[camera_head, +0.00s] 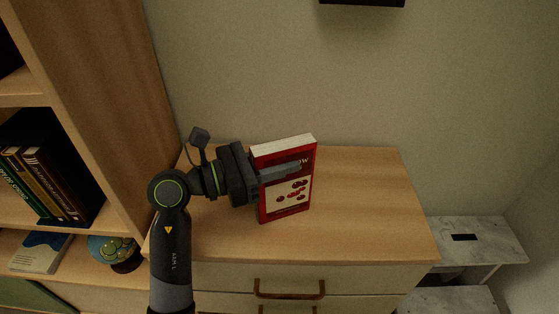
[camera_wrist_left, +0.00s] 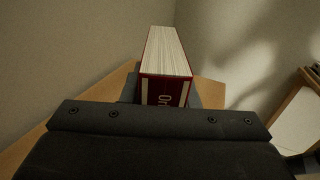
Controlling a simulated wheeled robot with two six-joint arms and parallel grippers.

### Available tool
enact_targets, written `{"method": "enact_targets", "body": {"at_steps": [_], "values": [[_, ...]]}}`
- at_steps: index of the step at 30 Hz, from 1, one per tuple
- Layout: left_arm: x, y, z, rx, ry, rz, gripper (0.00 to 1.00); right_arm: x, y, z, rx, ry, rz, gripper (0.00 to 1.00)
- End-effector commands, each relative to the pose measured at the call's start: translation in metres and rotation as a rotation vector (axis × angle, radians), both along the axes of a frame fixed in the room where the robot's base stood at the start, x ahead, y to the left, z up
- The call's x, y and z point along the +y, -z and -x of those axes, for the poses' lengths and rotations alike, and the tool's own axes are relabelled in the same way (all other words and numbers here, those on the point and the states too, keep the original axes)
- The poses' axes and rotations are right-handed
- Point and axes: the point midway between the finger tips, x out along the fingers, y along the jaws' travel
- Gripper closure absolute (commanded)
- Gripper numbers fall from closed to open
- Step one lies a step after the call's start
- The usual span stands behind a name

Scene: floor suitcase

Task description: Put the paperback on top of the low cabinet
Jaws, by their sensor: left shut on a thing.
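The red paperback (camera_head: 287,200) stands upright over the wooden top of the low cabinet (camera_head: 370,215), its cover with small red shapes facing me. My left gripper (camera_head: 279,174) is shut on the paperback from the left side, one finger across its cover. In the left wrist view the paperback (camera_wrist_left: 165,60) shows its white page edges between the fingers. I cannot tell whether its lower edge touches the cabinet top. My right gripper is not in view.
A tall bookshelf (camera_head: 110,90) with dark books (camera_head: 50,175) stands at the left. A small globe (camera_head: 112,248) and a flat book (camera_head: 41,252) lie on its lower shelf. A marble-topped stand (camera_head: 480,238) is at the right. The cabinet top right of the paperback is clear.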

Motion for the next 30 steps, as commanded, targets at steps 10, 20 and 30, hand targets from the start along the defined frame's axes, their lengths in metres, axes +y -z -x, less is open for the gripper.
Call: {"method": "enact_targets", "body": {"at_steps": [10, 20, 30], "values": [[0.000, 0.002, 0.000, 0.000, 0.000, 0.000, 0.64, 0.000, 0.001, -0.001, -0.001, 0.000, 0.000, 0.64], [0.000, 0.002, 0.000, 0.000, 0.000, 0.000, 0.51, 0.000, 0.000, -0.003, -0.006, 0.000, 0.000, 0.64], [0.020, 0.001, 0.007, -0.003, -0.003, -0.004, 0.51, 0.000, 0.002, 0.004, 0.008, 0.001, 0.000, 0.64]]}}
